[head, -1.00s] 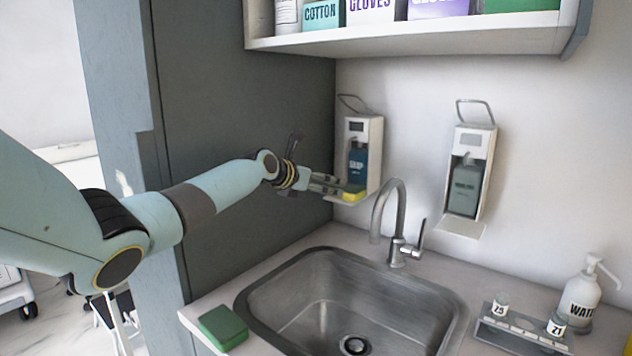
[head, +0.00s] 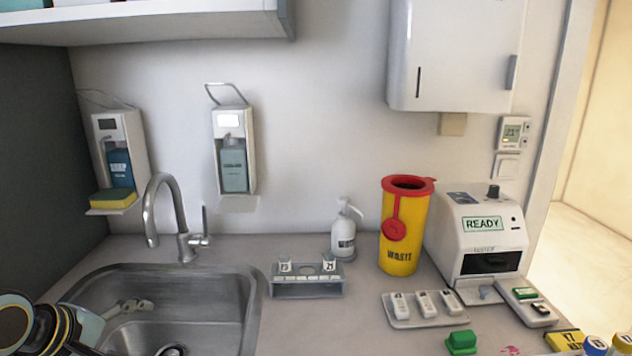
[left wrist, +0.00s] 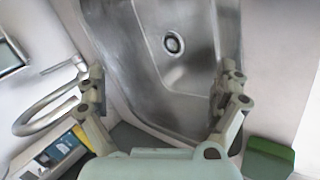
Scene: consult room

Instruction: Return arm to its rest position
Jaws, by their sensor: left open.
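My left gripper is at the lower left of the head view, over the sink, with its wrist partly cut off by the frame and a pale finger (head: 130,305) showing. In the left wrist view the left gripper (left wrist: 163,75) has its fingers spread wide with nothing between them, above the sink basin (left wrist: 190,85). A yellow-and-green sponge (head: 113,200) rests on the tray of the left soap dispenser (head: 118,140), apart from the gripper. My right gripper is not in view.
The tap (head: 165,195) stands behind the sink (head: 215,280). A vial rack (head: 305,290), a pump bottle (head: 343,240), a yellow waste bin (head: 398,250) and a white READY device (head: 480,235) stand to the right. A green block (left wrist: 268,158) lies beside the sink.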

